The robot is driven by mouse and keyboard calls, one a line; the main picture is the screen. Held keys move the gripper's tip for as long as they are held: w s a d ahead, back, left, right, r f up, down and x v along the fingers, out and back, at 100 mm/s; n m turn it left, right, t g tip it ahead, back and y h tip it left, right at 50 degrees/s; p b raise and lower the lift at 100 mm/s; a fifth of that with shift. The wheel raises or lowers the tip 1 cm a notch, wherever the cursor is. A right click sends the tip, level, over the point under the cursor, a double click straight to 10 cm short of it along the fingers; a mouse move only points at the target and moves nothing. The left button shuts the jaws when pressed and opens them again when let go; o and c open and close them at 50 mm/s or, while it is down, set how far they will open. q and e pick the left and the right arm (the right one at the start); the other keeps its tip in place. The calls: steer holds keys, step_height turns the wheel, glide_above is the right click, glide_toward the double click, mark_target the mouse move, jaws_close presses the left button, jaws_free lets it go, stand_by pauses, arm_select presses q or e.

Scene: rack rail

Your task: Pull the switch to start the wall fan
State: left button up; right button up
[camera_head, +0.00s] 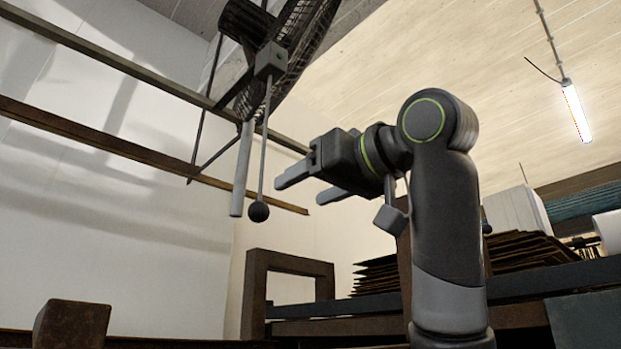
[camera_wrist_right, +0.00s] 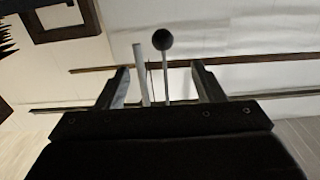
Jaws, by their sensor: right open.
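The wall fan (camera_head: 305,35) is at the top of the head view, with its dark round cage partly cut off. A thin pull switch (camera_head: 263,150) hangs from its grey box and ends in a dark ball (camera_head: 259,211). My right gripper (camera_head: 299,190) is open and empty, to the right of the rod, fingers pointing left towards it. In the right wrist view, the rod (camera_wrist_right: 165,85) and ball (camera_wrist_right: 162,39) appear between the lines of the two open fingers (camera_wrist_right: 160,66). Contact is not visible. My left gripper is not in view.
A pale tube (camera_head: 241,170) hangs just left of the switch and also shows in the wrist view (camera_wrist_right: 140,72). Rusty rails (camera_head: 120,146) run along the wall. A brown frame (camera_head: 290,263) and a rack with stacked sheets (camera_head: 520,250) stand below and right.

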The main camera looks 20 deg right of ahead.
mark_target(266, 209)
steer(key=x, duration=0.2)
steer(key=p+x, duration=0.1)
steer(key=x, duration=0.1)
steer(key=p+x, duration=0.1)
steer(key=x, duration=0.1)
steer(key=shift+a, duration=0.25)
steer(key=x, duration=0.3)
steer(key=shift+w+f, duration=0.2)
steer(key=shift+w, duration=0.1)
steer(key=shift+x, duration=1.55)
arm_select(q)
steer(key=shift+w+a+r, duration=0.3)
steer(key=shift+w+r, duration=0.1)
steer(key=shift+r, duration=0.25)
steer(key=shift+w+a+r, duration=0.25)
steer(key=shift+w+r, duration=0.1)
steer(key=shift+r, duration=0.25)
arm_select(e)
steer(key=shift+a, duration=0.1)
steer(key=shift+s, duration=0.1)
steer(key=shift+c, duration=1.2)
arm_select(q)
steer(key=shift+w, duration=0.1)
arm_select(e)
steer(key=c, duration=0.8)
